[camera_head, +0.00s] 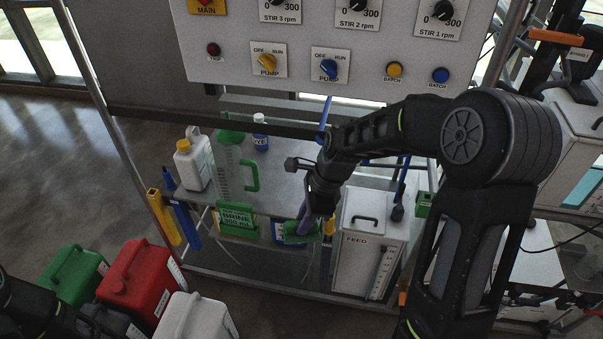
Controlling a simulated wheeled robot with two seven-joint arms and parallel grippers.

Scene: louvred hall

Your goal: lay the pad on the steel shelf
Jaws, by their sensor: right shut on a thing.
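My right gripper (317,205) points down at the front edge of the steel shelf (281,185). It is shut on a small purple thing, which I take to be the pad (306,221). The pad hangs below the fingers, in front of the shelf edge and over a green piece (302,235) there. The fingers and wrist hide part of it, and I cannot tell whether it touches anything. Only a dark part of my left arm shows at the lower left; its gripper is out of view.
On the shelf stand a white bottle with a yellow cap (194,163), a clear measuring jug with a green handle (231,172) and a small blue-labelled bottle (260,135). A white FEED box (366,245) is to the right. Jerrycans, one red (140,282), stand at lower left.

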